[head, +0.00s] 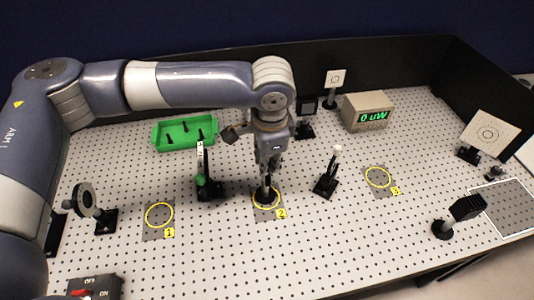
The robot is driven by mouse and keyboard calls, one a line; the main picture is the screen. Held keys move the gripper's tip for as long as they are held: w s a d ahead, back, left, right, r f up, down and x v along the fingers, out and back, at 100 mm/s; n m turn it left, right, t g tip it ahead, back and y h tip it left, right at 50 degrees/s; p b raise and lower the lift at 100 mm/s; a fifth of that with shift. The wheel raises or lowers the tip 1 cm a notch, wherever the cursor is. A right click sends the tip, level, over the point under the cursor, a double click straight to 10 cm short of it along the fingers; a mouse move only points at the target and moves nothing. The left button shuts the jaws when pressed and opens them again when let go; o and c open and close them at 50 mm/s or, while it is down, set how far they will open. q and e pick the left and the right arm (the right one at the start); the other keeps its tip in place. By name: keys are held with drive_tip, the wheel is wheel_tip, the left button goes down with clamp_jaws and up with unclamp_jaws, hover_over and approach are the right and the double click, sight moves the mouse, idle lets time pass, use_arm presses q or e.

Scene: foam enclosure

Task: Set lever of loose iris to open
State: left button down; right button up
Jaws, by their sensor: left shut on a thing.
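My left gripper (268,163) points straight down over the yellow ring marked 2 (257,203). It is shut on a dark post-mounted part (266,194), whose black base stands within that ring. The gripper hides the top of this part, so I cannot tell for sure that it is the loose iris, and no lever shows. Another round, ring-like mount (86,200) stands at the left on a black base. My right gripper is not in view.
A green tray (160,146) with dark bits lies behind left. A meter (368,111) reads 0 uW. Rings 1 (159,215) and 3 (378,178) are empty. A switch box (93,287) is front left.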

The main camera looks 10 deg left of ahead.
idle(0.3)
use_arm(q)
drive_tip(key=c, duration=1.4)
unclamp_jaws()
drive_tip(key=shift+c, duration=0.2)
wheel_tip(320, 180, up, 12)
drive_tip(key=s, duration=0.2)
drive_tip(key=shift+d, duration=0.3)
